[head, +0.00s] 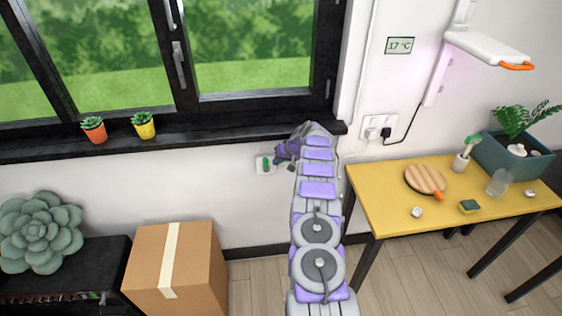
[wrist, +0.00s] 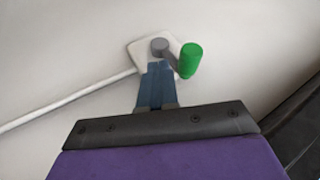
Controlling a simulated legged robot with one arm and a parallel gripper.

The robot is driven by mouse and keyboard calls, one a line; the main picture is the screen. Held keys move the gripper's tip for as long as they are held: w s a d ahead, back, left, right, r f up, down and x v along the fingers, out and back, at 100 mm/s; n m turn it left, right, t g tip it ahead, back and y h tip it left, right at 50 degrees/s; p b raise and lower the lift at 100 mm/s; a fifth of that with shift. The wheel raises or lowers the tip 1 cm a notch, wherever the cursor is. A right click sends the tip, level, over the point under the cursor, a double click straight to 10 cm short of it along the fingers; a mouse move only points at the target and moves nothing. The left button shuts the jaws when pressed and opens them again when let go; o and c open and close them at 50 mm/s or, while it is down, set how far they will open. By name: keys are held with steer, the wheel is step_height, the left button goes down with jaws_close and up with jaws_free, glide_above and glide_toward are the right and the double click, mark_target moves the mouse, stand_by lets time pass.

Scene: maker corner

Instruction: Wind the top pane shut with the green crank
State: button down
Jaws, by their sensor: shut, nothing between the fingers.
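The green crank (wrist: 190,60) sits on a white wall plate (wrist: 138,52) in the wrist view, with a grey hub and a short grey arm. Its green handle lies to the right of the hub and slightly lower. In the head view the crank (head: 265,162) is small, on the wall below the window sill. My gripper (wrist: 157,68) is shut and empty, its blue fingertips just below the hub and left of the green handle; I cannot tell whether they touch. My gripper (head: 281,154) is right of the crank in the head view. I cannot make out the top pane.
Above is a black-framed window (head: 180,60) with two potted plants (head: 93,128) on its sill. A cardboard box (head: 175,268) stands on the floor at lower left. A yellow table (head: 390,205) with several items is at right. A white pipe (wrist: 70,98) runs left from the plate.

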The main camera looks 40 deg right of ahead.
steer(key=shift+w+a, duration=0.3)
steer(key=shift+a, duration=0.25)
steer(key=shift+w+a, duration=0.25)
steer(key=shift+a, duration=0.25)
steer(key=shift+a+r, duration=0.15)
steer(key=shift+r, duration=0.05)
